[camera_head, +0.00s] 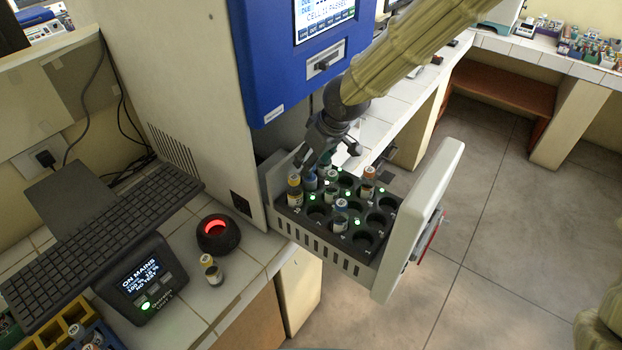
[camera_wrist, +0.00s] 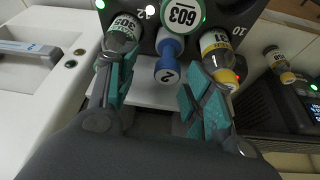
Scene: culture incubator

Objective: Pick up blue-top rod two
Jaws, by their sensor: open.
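A rod with a blue top marked "2" (camera_wrist: 168,70) stands in the black drawer rack (camera_head: 322,235). In the head view a blue-capped piece (camera_head: 310,181), apparently this rod, is at the rack's back left. My gripper (camera_wrist: 158,77) is open, with teal fingertips on either side of the blue top and gaps between. It also shows above the rack's back in the head view (camera_head: 318,158). The left finger is close against a vial (camera_wrist: 122,30), and the right finger is beside a yellow-banded vial (camera_wrist: 215,45); I cannot tell whether they touch.
Several other capped vials stand in the rack, including a blue-banded one (camera_head: 341,206) and an orange-topped one (camera_head: 369,178). The drawer front (camera_head: 425,215) stands out at the right. A loose vial (camera_head: 211,270) and a red-glowing ring (camera_head: 218,234) are on the counter.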

